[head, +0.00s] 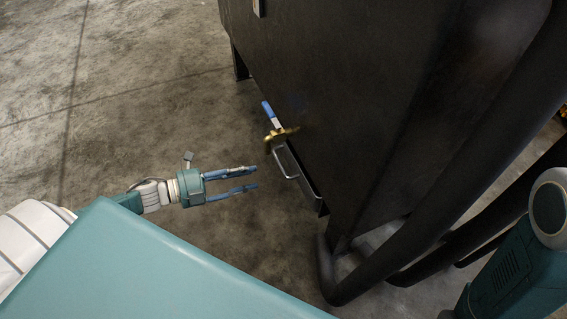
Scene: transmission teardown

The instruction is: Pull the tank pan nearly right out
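The tank pan (304,181) shows low on the side of a large black tank (330,90), as a narrow dark tray edge with a pale metal handle (285,162) on its front. Most of the pan is hidden under the tank. My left gripper (256,177) is open, its two blue fingers pointing right toward the handle. The fingertips look a little short of the handle, with nothing between them. My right gripper is out of view; only part of my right arm shows at the lower right.
A brass valve (280,134) with a blue lever (270,113) sticks out just above the handle. Thick black pipes (450,190) run along the tank's right side. The concrete floor (130,100) to the left is clear.

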